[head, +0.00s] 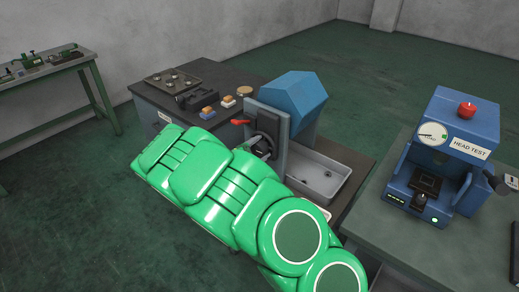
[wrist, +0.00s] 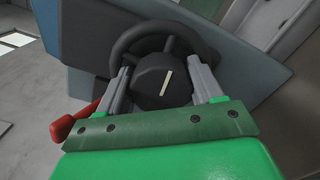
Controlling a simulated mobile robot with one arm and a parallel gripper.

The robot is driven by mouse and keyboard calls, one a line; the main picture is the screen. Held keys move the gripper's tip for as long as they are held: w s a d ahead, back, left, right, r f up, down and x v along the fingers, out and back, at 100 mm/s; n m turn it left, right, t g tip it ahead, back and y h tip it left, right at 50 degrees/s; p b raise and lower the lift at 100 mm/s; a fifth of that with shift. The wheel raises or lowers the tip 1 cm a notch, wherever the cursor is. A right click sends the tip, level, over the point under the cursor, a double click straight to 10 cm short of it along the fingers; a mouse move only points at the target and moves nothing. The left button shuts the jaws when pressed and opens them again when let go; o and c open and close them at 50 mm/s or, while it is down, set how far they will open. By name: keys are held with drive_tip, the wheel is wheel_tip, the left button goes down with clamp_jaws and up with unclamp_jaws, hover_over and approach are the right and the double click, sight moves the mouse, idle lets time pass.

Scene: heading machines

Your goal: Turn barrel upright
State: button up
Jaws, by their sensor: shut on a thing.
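The blue faceted barrel (head: 297,94) sits tilted on a grey machine stand in the head view. A dark handwheel (head: 266,122) is on the stand's near side. In the wrist view, the black hub knob (wrist: 158,90) with a pale line lies between my fingers, and the wheel's rim (wrist: 150,32) arches behind it. My gripper (wrist: 163,85) is shut on the knob, one grey finger on each side. In the head view my green arm hides part of the stand, and only a little of my gripper shows by the wheel.
A red-handled lever (head: 240,122) sits left of the wheel and close to my gripper in the wrist view (wrist: 75,122). A metal tray (head: 322,180) lies right of the stand. A blue head tester (head: 446,150) stands on the right bench. Small items crowd the dark bench's left side.

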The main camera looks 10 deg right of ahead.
drive_tip(key=shift+n, duration=0.3)
drive_tip(key=n, duration=0.2)
drive_tip(key=shift+n, duration=0.4)
drive_tip(key=n, duration=0.4)
drive_tip(key=shift+w+r+n, duration=0.1)
drive_tip(key=shift+n, duration=0.2)
drive_tip(key=n, duration=0.4)
drive_tip(key=shift+a+n+t, duration=0.15)
drive_tip(key=shift+n+t, duration=0.15)
drive_tip(key=shift+w+a+r+n, duration=0.1)
drive_tip(key=shift+w+n, duration=0.05)
drive_tip(key=shift+n, duration=2.05)
drive_tip(key=o, duration=1)
